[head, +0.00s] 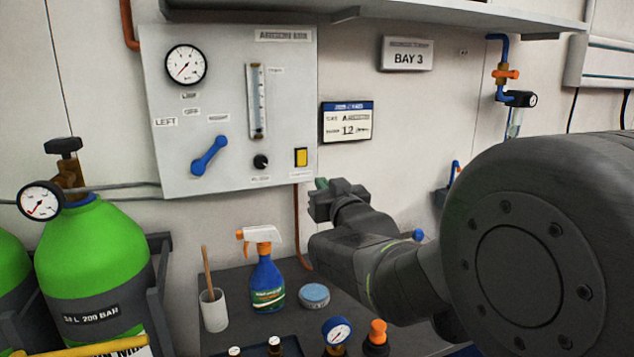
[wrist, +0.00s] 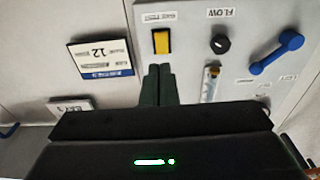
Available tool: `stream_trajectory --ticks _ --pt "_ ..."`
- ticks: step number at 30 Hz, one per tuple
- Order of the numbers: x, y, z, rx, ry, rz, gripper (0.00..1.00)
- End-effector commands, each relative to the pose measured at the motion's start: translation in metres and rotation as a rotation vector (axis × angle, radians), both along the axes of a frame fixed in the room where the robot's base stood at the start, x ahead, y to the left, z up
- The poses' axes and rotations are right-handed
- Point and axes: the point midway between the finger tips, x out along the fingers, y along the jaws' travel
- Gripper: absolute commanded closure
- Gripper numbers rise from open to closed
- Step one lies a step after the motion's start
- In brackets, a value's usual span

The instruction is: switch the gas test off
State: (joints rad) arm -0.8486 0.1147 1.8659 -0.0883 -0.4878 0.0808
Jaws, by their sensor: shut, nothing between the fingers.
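The gas test switch is a yellow rocker (head: 301,157) in a dark frame at the lower right of the grey gas panel (head: 225,60). In the wrist view, which is upside down, the yellow rocker (wrist: 162,41) sits beside a label reading gas test. I cannot tell which way it is tipped. My gripper (head: 321,184) is in front of the panel's lower right corner, just below and right of the rocker in the head view. In the wrist view its dark green fingers (wrist: 158,69) are together, empty, and point at the rocker with a small gap in the picture.
The panel also carries a black flow knob (head: 261,162), a blue lever (head: 209,156), a flow tube (head: 256,101) and a gauge (head: 186,65). Below stand a spray bottle (head: 267,284), a cup (head: 213,310) and a round tin (head: 314,295). A green cylinder (head: 92,250) stands left.

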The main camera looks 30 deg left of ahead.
Motion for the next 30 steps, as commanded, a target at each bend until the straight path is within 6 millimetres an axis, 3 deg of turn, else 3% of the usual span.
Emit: stream_trajectory --ticks 6,19,25,30 --pt "-0.013 -0.017 -0.002 0.000 0.000 0.000 1.00" --pt "-0.016 -0.020 -0.002 0.000 0.001 0.000 1.00" --pt "-0.011 -0.013 -0.002 -0.001 0.002 0.000 1.00" --pt "0.003 0.004 0.000 -0.002 0.003 0.000 1.00"
